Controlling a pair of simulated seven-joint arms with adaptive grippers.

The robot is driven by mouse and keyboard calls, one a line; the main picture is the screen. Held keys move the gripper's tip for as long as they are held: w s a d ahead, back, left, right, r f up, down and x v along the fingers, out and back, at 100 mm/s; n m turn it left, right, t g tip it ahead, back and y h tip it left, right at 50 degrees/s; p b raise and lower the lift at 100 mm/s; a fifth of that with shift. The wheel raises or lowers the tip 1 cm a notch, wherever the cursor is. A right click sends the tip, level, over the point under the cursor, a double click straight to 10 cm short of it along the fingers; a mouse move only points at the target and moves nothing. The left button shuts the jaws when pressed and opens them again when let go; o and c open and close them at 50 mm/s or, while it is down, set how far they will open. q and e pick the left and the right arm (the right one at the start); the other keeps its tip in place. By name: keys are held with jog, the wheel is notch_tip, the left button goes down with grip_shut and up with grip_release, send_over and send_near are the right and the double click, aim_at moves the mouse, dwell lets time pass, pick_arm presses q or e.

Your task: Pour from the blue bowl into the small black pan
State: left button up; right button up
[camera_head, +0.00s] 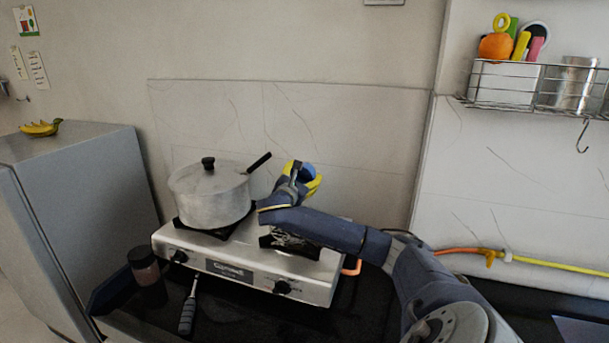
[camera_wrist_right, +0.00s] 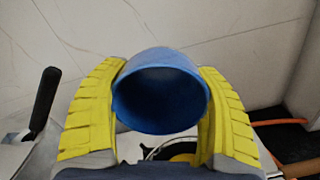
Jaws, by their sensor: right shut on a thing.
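My right gripper (camera_head: 305,180) is raised over the right side of the stove, with its yellow fingers shut on the blue bowl (camera_head: 309,170). In the right wrist view, the bowl (camera_wrist_right: 160,92) sits between the two yellow finger pads (camera_wrist_right: 160,110), its round opening turned toward the camera. Its inside is dark, and I cannot tell what it holds. I cannot clearly make out the small black pan. Dark curved parts with a yellow patch (camera_wrist_right: 185,155) show below the bowl, mostly hidden. My right arm covers part of the right burner (camera_head: 290,240). My left gripper is not in view.
A lidded metal pot (camera_head: 210,195) stands on the left burner of the stove (camera_head: 240,270), its black handle (camera_head: 259,162) pointing toward the bowl. A dark jar (camera_head: 147,277) and a grey-handled tool (camera_head: 187,315) are in front. The wall (camera_head: 340,120) is behind.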

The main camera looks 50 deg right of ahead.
jog(key=shift+d, duration=0.1)
jog(key=shift+w+d+f+g+y, duration=0.15)
jog(key=shift+f+g+y, duration=0.1)
jog(key=shift+y, duration=0.35)
jog(key=shift+s+d+f+g+y, duration=0.15)
jog(key=shift+g+y, duration=0.1)
jog(key=shift+y, duration=0.35)
jog(key=shift+w, duration=0.1)
jog(key=shift+w+d+f+g+y, duration=0.1)
jog(key=shift+d+g+y, duration=0.1)
jog(key=shift+y, duration=0.35)
jog(key=shift+w+d+f+g+y, duration=0.1)
jog(key=shift+g+y, duration=0.1)
jog(key=shift+y, duration=0.35)
